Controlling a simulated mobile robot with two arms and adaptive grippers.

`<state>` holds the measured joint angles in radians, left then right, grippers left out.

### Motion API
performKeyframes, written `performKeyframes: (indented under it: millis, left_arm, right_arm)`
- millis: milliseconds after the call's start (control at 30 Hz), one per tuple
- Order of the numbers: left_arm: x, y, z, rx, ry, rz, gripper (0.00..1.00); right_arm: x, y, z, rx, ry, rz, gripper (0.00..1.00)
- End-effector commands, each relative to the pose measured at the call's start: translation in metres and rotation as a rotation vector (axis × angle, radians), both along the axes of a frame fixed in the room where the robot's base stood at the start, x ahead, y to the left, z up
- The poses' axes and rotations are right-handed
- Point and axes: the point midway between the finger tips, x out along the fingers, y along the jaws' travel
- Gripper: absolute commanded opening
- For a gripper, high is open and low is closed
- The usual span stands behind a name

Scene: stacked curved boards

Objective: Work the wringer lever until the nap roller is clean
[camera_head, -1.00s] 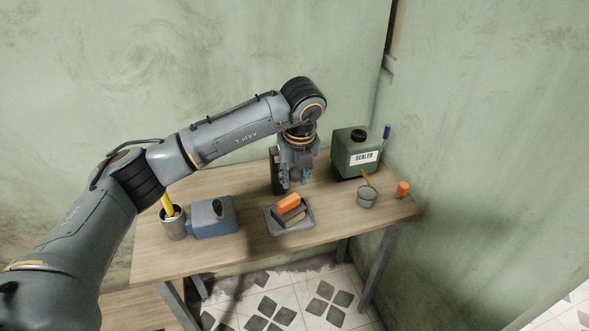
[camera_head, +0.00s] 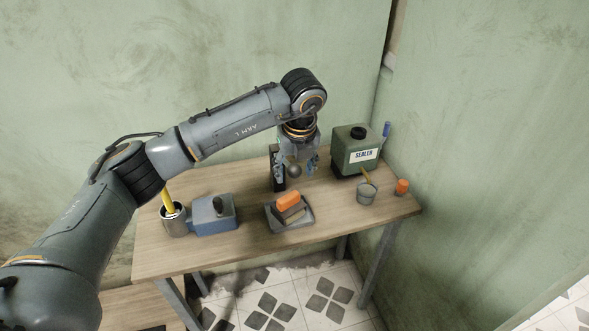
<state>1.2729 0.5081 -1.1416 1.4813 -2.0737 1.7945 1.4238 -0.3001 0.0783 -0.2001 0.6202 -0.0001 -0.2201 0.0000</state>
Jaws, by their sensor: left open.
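My left gripper (camera_head: 300,165) points down over the back middle of the table with its fingers apart. A round grey knob (camera_head: 294,171) shows between or just in front of the fingers; I cannot tell if they touch it. A dark upright piece (camera_head: 277,168) stands just left of the gripper, partly hidden by it. I cannot tell whether this is the wringer and its lever. No nap roller can be clearly made out. A yellow handle (camera_head: 167,199) leans in a metal cup (camera_head: 175,224) at the left. My right gripper is not in view.
On the wooden table (camera_head: 240,252), a blue-grey box (camera_head: 215,225) with a dark knob stands left. A grey tray (camera_head: 302,223) with an orange-topped block (camera_head: 288,200) is in front. The green sealer can (camera_head: 352,148), a small bucket (camera_head: 366,194) and an orange piece (camera_head: 402,187) stand right.

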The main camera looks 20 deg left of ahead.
Motion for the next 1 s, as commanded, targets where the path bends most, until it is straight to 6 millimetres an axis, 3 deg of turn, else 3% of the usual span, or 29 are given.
performKeyframes:
  millis: [600,1000]
  left_arm:
    - [-0.010,-0.007,0.061,-0.001,0.000,-0.001,0.57]
    - [-0.010,-0.008,0.062,0.000,0.000,-0.001,0.57]
  right_arm:
    - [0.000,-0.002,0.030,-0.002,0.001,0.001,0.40]
    - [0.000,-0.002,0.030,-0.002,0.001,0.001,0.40]
